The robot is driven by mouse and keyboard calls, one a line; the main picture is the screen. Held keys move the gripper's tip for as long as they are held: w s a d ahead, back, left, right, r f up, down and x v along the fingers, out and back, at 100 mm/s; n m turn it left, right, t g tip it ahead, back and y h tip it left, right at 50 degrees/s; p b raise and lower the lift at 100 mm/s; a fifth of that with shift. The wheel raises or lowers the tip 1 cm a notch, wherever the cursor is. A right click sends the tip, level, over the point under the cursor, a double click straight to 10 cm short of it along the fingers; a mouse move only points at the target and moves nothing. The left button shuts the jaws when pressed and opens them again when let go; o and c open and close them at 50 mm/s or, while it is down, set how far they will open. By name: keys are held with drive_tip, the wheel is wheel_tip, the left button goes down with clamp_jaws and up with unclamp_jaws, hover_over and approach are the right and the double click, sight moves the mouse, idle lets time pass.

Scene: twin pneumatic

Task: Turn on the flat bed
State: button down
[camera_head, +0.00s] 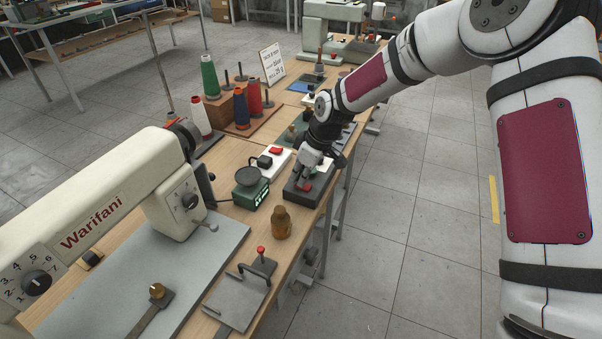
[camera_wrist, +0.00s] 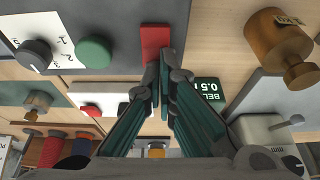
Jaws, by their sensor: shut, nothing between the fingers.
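A dark grey control box (camera_head: 296,196) stands near the right edge of the wooden bench. In the wrist view the box (camera_wrist: 118,20) carries a red rectangular button (camera_wrist: 155,40), a round green button (camera_wrist: 94,53) and a black dial (camera_wrist: 34,55) on a white plate. My gripper (camera_head: 305,176) is over this box, fingers pointing down at it. In the wrist view my gripper (camera_wrist: 166,58) is shut and empty, its tips at the red button's edge; I cannot tell whether they touch. No label naming the flat bed is readable.
A white switch box (camera_head: 264,170) with red and black buttons and a green scale (camera_head: 251,190) stand left of the grey box. A brass weight (camera_head: 281,224) is in front. A cream Warifani machine (camera_head: 100,205) fills the left. Thread spools (camera_head: 240,107) stand farther back.

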drive_tip(key=shift+w+a+f+h+b, duration=0.1)
drive_tip(key=shift+a+f+h+b, duration=0.2)
drive_tip(key=shift+b, duration=0.25)
drive_tip(key=shift+f+g+h+b, duration=0.3)
drive_tip(key=shift+h+b, duration=0.1)
drive_tip(key=shift+b, duration=0.2)
drive_tip(key=shift+d, duration=0.1)
drive_tip(key=shift+d, duration=0.1)
drive_tip(key=shift+s+d+p, duration=0.4)
drive_tip(key=shift+d+p, duration=0.05)
drive_tip(key=shift+d, duration=0.3)
